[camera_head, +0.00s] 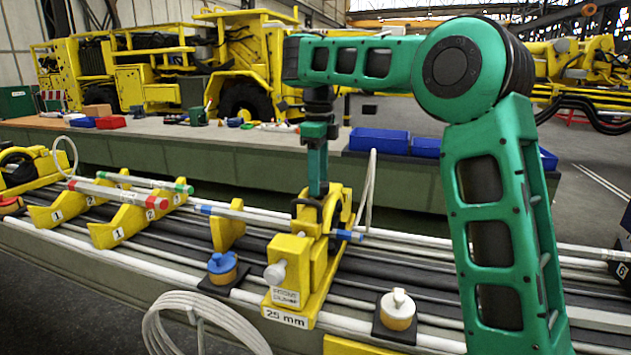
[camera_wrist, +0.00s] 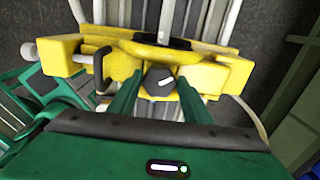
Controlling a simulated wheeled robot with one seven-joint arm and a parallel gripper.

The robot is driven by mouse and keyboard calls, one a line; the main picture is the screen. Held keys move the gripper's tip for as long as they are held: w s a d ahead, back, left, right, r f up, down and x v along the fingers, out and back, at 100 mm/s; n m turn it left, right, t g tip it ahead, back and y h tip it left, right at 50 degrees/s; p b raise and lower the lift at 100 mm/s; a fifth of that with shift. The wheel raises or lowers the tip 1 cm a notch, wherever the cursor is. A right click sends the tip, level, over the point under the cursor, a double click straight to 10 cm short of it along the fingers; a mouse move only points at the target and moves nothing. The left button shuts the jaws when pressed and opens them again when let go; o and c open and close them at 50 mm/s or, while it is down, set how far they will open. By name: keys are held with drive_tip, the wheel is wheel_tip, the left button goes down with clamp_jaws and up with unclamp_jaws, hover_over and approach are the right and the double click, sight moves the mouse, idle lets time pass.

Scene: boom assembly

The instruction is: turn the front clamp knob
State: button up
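The yellow clamp (camera_head: 305,265) with the "25 mm" label stands on the rails in the head view. My gripper (camera_head: 313,193) points down at its top from behind. In the wrist view the dark knob (camera_wrist: 158,79) with a white pointer mark sits in the yellow clamp body (camera_wrist: 219,74). The two green fingers of my gripper (camera_wrist: 159,83) stand on either side of the knob, with what look like narrow gaps. Contact is hard to judge. The head view hides the knob behind the clamp and fingers.
A blue-topped cap (camera_head: 222,263) and a white-topped cap (camera_head: 398,305) stand near the clamp. Yellow numbered supports (camera_head: 120,220) hold tubes at the left. A coiled white hose (camera_head: 190,310) lies in front. Blue bins (camera_head: 379,140) sit on the bench behind.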

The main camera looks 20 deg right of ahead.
drive_tip(key=o, duration=0.4)
drive_tip(key=shift+w+d+f, duration=0.1)
drive_tip(key=shift+w+d, duration=0.05)
drive_tip(key=shift+d, duration=0.05)
drive_tip(key=shift+c, duration=0.2)
drive_tip(key=shift+a, duration=0.1)
wheel_tip(320, 180, up, 11)
idle(0.7)
drive_tip(key=shift+f, duration=0.1)
